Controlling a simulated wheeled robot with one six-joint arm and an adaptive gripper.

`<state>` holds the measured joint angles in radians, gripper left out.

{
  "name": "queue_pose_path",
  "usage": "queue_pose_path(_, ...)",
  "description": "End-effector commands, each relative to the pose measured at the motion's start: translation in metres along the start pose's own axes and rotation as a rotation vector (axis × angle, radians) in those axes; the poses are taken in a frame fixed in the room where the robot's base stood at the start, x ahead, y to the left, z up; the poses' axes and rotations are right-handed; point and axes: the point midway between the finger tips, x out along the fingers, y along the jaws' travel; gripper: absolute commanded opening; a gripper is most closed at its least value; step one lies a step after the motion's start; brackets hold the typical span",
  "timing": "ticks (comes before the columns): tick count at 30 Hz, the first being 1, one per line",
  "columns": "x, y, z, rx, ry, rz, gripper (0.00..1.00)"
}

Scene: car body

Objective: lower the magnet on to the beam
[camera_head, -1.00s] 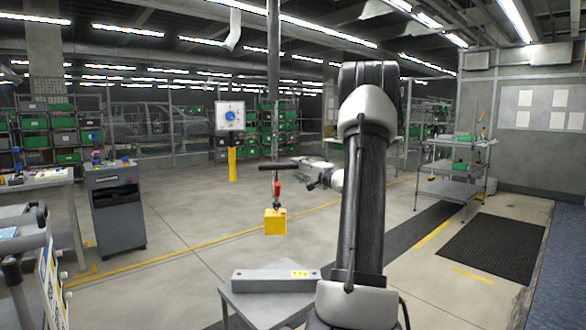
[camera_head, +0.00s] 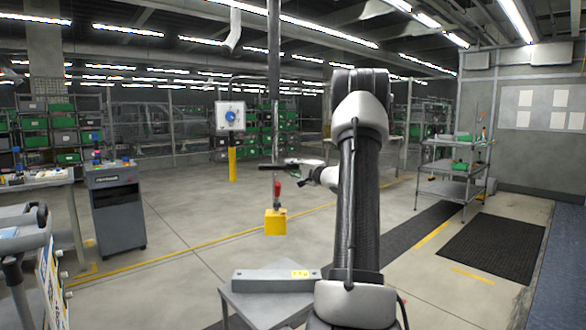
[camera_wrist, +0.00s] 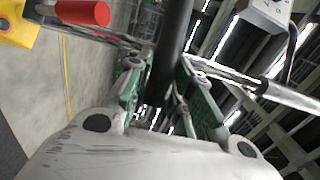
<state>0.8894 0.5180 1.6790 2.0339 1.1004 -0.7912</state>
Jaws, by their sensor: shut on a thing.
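The yellow magnet (camera_head: 276,222) hangs upright in the head view, with a red part (camera_head: 277,188) above it and a dark horizontal handle bar (camera_head: 270,167) at the top. The grey beam (camera_head: 262,281), with a yellow label, lies on a grey stand nearer to me, and the magnet shows above and behind it in the picture, apart from it. My gripper (camera_head: 306,167) is at the right of the handle bar. In the wrist view my gripper (camera_wrist: 165,85) is shut on the dark bar, and the yellow magnet (camera_wrist: 18,24) and red part (camera_wrist: 84,12) show at upper left.
The grey stand (camera_head: 262,309) under the beam is small. A grey cabinet (camera_head: 116,210) and a trolley (camera_head: 30,245) stand at the left. A shelf cart (camera_head: 455,178) stands at the right. The floor behind the stand is clear.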

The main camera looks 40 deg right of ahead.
Motion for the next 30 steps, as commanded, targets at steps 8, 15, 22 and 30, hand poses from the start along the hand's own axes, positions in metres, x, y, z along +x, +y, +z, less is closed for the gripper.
queue_pose_path(8, -0.002, 0.023, 0.001, 0.005, 0.000, 0.005, 0.00)
queue_pose_path(15, -0.006, 0.085, 0.003, 0.009, -0.001, 0.009, 0.00)
queue_pose_path(22, -0.009, 0.149, 0.006, 0.008, -0.001, 0.009, 0.00)
queue_pose_path(30, -0.012, 0.197, 0.008, 0.004, -0.001, 0.006, 0.00)
